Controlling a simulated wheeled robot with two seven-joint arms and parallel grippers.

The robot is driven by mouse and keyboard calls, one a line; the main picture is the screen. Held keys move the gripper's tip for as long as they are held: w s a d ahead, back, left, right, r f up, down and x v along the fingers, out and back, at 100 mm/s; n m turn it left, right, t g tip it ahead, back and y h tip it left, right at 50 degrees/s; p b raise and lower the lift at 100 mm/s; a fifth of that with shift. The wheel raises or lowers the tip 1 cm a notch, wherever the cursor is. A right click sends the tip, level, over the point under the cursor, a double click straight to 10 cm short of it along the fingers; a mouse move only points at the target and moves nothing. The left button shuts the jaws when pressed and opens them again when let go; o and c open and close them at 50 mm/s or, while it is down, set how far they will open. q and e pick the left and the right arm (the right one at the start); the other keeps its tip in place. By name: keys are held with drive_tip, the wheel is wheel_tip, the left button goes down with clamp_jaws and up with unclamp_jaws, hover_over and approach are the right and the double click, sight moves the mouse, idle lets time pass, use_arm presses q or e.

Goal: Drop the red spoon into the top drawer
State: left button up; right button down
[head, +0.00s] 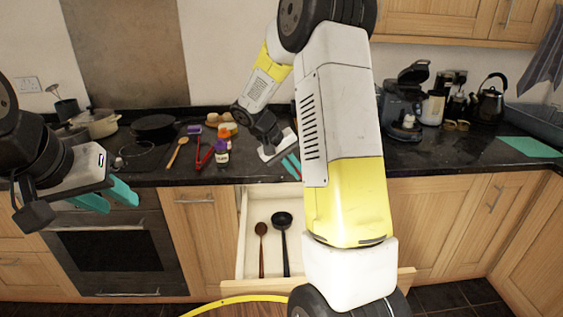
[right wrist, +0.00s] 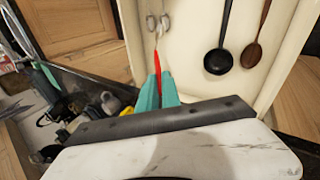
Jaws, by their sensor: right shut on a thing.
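The top drawer (head: 243,235) is pulled open below the counter; its pale interior also shows in the right wrist view (right wrist: 190,70). My right gripper (head: 292,162) is above the drawer's back part, near the counter edge. In the right wrist view its teal fingers (right wrist: 157,88) are shut on the red spoon (right wrist: 157,62), whose slim red part points away past the fingertips into the drawer area. The rest of the spoon is hidden by the fingers. My left gripper (head: 107,195) is open and empty in front of the oven.
A black ladle (head: 283,240) and a brown wooden spoon (head: 261,245) lie in the drawer. Grey rings (right wrist: 158,22) show past the red spoon. A bottle (head: 222,155), red utensil (head: 205,158), pan (head: 155,125) and pot (head: 97,123) stand on the counter.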

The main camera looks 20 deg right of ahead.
drive_tip(key=c, duration=1.5)
unclamp_jaws()
drive_tip(key=v, duration=0.8)
drive_tip(key=s+a+r+t+y, duration=0.2)
drive_tip(key=s+r+y, duration=0.1)
drive_tip(key=s, duration=0.4)
drive_tip(key=s+a+r+t+y, duration=0.2)
drive_tip(key=s+a+r+y, duration=0.1)
drive_tip(key=s, duration=0.5)
drive_tip(key=s+a+r+n+t+y, duration=0.1)
drive_tip(key=s+a+r+t+y, duration=0.1)
drive_tip(key=s, duration=0.6)
drive_tip(key=shift+a+r+t+y, duration=0.3)
drive_tip(key=shift+a+r+y, duration=0.15)
drive_tip(key=shift+a, duration=0.1)
